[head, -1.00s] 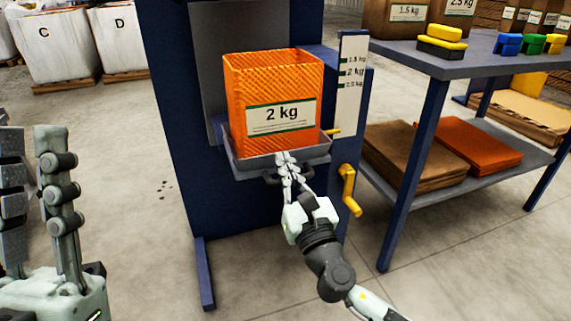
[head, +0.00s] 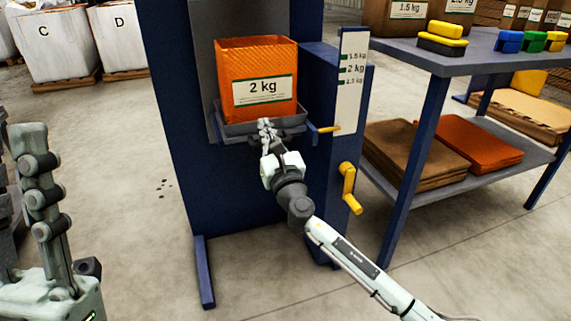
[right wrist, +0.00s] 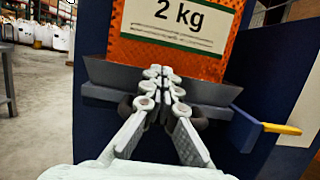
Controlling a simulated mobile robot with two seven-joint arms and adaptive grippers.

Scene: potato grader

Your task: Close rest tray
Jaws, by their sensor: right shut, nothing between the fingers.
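The rest tray (head: 292,122) is a grey tray on the front of the blue grader, and it carries an orange mesh bag (head: 257,62) labelled 2 kg. The tray's grey front wall also shows in the right wrist view (right wrist: 105,76). My right gripper (head: 265,124) is shut and empty, with its fingertips at the middle of the tray's front edge, by a dark handle partly hidden behind the fingers (right wrist: 154,75). Whether the fingers touch the tray I cannot tell. My left gripper (head: 38,165) stands at the left edge, far from the tray; its fingertips are not clear.
A yellow lever (head: 328,129) sticks out right of the tray, and a yellow crank (head: 349,188) sits lower. A scale plate (head: 351,80) stands beside the bag. A blue-grey table (head: 470,60) stands to the right.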

